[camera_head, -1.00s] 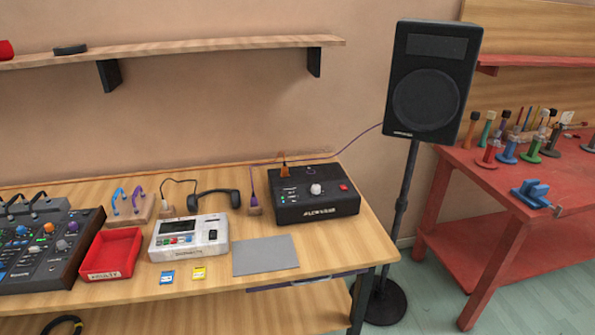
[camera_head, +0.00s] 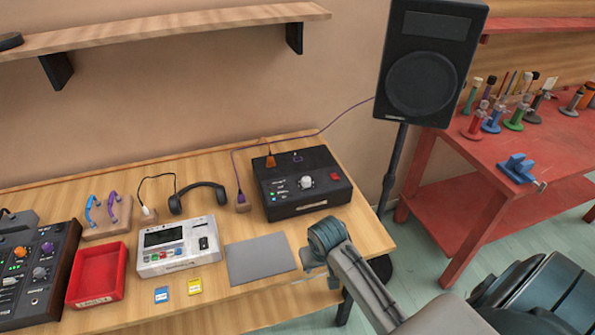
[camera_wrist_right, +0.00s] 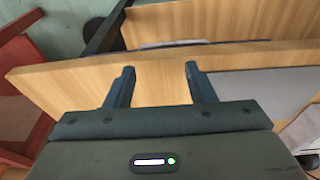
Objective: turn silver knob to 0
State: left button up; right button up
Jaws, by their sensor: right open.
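A silver knob (camera_head: 306,182) sits on top of a black box (camera_head: 300,208) at the back right of the wooden table. A red button (camera_head: 334,177) is to its right and small lights are to its left. The knob's pointer is too small to read. My right gripper (camera_head: 309,278) is at the table's front right edge, in front of the box and well apart from the knob. In the right wrist view its two fingers (camera_wrist_right: 159,72) are apart with nothing between them, over the table edge. My left gripper is not in view.
A grey mat (camera_head: 260,260) lies in front of the box. A white device (camera_head: 178,262), a red tray (camera_head: 97,275), headphones (camera_head: 205,188) and a mixer (camera_head: 35,285) are further left. A black speaker (camera_head: 428,60) stands behind right. A purple cable runs behind the box.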

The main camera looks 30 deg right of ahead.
jog(key=w+d+r+m, duration=0.1)
jog(key=w, duration=0.2)
jog(key=w+d+r+m, duration=0.1)
jog(key=w, duration=0.3)
jog(key=w+d+r+m, duration=0.1)
jog(key=w+d, duration=0.1)
jog(key=w, duration=0.1)
jog(key=shift+w+r+g, duration=0.3)
jog(key=shift+w+g, duration=0.1)
jog(key=w+d+r+m, duration=0.2)
jog(key=w+d+r, duration=0.15)
jog(key=w, duration=0.25)
jog(key=m+g+y, duration=0.1)
jog(key=m, duration=0.2)
send_near(306, 179)
jog(key=shift+m, duration=0.3)
notch_tip(306, 179, down, 8)
jog(key=shift+w+d+r+p, duration=0.1)
jog(key=shift+w+d+p, duration=0.1)
jog(key=shift+p, duration=1.05)
jog(key=shift+f, duration=0.65)
jog(key=c, duration=1)
